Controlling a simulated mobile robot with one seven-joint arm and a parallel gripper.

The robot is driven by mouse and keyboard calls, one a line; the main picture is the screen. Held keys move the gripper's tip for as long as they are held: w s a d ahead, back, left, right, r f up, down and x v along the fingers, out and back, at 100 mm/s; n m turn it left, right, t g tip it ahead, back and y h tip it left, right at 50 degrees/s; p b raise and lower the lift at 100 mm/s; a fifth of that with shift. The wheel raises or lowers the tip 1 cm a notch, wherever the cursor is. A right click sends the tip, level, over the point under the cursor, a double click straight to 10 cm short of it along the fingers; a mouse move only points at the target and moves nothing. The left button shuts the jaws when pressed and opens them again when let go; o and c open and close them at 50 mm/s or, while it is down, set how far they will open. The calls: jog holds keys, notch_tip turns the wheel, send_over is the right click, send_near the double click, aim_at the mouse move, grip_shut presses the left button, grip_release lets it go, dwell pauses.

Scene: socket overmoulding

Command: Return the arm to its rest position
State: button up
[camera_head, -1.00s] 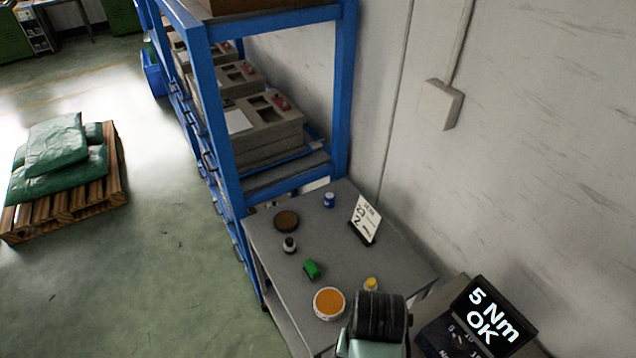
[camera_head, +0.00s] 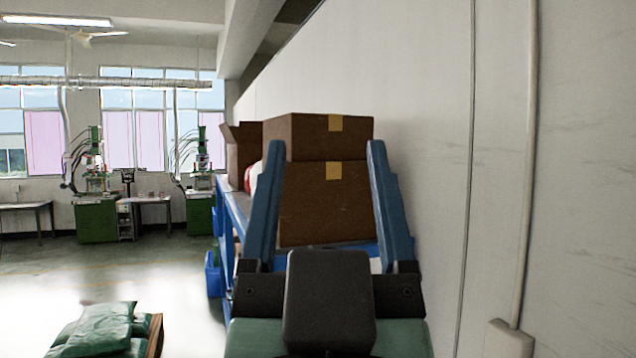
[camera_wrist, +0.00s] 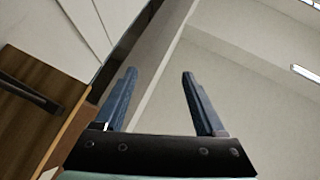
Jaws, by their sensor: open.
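My gripper (camera_head: 324,165) is raised in the middle of the head view, its two blue fingers spread wide apart and pointing up. Nothing is between the fingers; brown cardboard boxes show behind them. In the wrist view my gripper (camera_wrist: 157,80) is also open and empty, with a pale wall edge and the ceiling beyond it. The rest of my arm is mostly hidden below the gripper in the head view.
Stacked cardboard boxes (camera_head: 352,137) stand on top of the blue shelf rack (camera_head: 228,207). A white wall (camera_head: 430,130) runs close along the right. Green sacks (camera_head: 98,330) lie at lower left. Green machines (camera_head: 97,215) stand far back, with open floor (camera_head: 175,275) before them.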

jog(key=s+r, duration=0.1)
jog(key=s+r+t, duration=0.1)
jog(key=shift+s+a+r, duration=0.3)
jog(key=shift+s, duration=0.1)
notch_tip(320, 180, down, 7)
jog(key=b, duration=0.6)
jog(key=shift+b, duration=0.35)
